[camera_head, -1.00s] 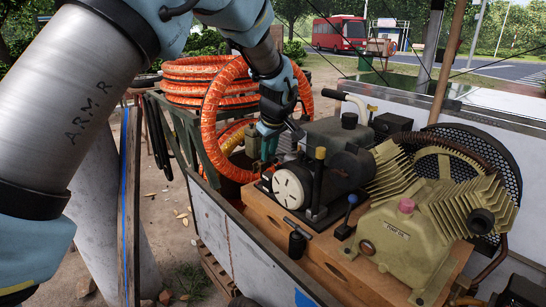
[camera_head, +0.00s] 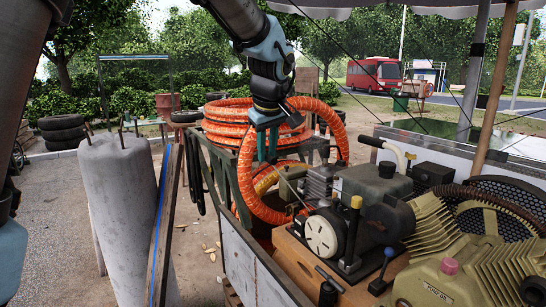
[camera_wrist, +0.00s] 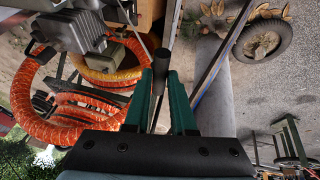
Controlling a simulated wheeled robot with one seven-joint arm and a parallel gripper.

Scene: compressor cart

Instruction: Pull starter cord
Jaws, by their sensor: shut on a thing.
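The small engine (camera_head: 372,192) sits on a wooden base on the cart, with a pale round slotted cover (camera_head: 321,236) facing me. My gripper (camera_head: 267,158) hangs in front of the orange hose coil, to the left of the engine and apart from it. In the wrist view its green fingers (camera_wrist: 166,85) are shut on a dark starter handle (camera_wrist: 160,65), held near the fingertips. A thin cord (camera_head: 292,190) seems to run from the handle toward the engine; its engine end is hard to make out.
The orange hose (camera_head: 225,120) is coiled behind my gripper, with a loop hanging close by. The tan compressor (camera_head: 465,250) stands right of the engine. A grey concrete post (camera_head: 125,215) and a blue-edged plank stand left of the cart, with open ground beyond.

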